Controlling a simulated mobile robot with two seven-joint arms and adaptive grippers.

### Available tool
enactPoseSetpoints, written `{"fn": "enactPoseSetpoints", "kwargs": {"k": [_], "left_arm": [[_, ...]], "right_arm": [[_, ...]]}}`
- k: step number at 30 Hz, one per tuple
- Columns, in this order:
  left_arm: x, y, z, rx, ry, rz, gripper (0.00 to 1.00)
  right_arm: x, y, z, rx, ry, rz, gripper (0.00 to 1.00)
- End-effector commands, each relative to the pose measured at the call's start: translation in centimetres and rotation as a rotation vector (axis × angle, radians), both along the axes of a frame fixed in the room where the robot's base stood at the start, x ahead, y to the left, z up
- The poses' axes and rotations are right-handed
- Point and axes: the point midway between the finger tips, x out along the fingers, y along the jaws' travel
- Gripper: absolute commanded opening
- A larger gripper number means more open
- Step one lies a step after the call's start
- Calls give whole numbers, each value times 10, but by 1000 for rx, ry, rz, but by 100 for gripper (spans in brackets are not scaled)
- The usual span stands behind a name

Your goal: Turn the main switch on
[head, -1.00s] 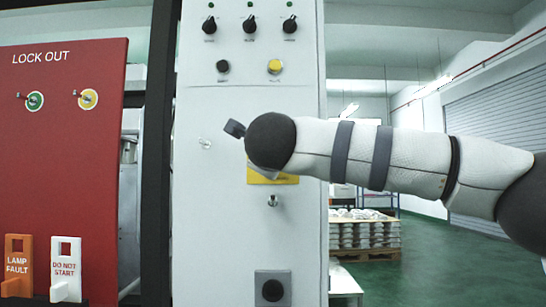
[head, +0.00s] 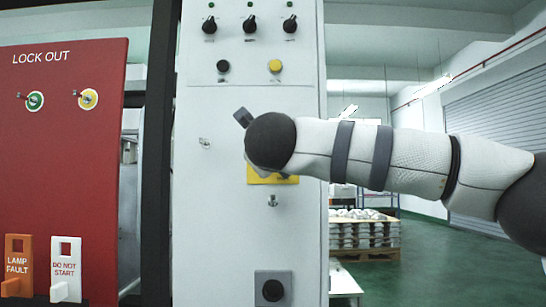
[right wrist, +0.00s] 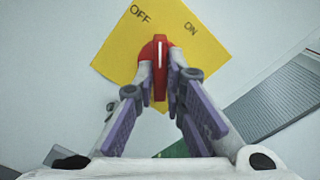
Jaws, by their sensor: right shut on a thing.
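The main switch is a red handle (right wrist: 160,54) with a white line on a yellow plate (right wrist: 118,58) marked OFF and ON. In the right wrist view the white line points up, between the two words. My right gripper (right wrist: 161,82) is shut on the red handle, a finger on each side. In the head view the yellow plate (head: 258,175) shows only partly, on the white cabinet (head: 215,240). My right wrist and arm hide the handle and fingers there. My left gripper is in neither view.
Knobs (head: 250,24) and a yellow button (head: 275,66) sit above my right wrist on the cabinet. A red lock-out board (head: 65,150) with tags stands at left. A loaded pallet (head: 365,232) is behind at right. Green floor is open there.

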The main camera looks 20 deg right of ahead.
Motion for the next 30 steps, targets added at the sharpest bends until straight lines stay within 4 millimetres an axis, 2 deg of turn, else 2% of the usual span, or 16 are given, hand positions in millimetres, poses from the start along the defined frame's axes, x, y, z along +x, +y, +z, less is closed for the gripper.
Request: {"fn": "enactPoseSetpoints", "kwargs": {"k": [15,30], "left_arm": [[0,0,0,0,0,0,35],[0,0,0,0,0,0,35]], "right_arm": [[0,0,0,447,-129,1,0],[0,0,0,679,-195,0,0]]}}
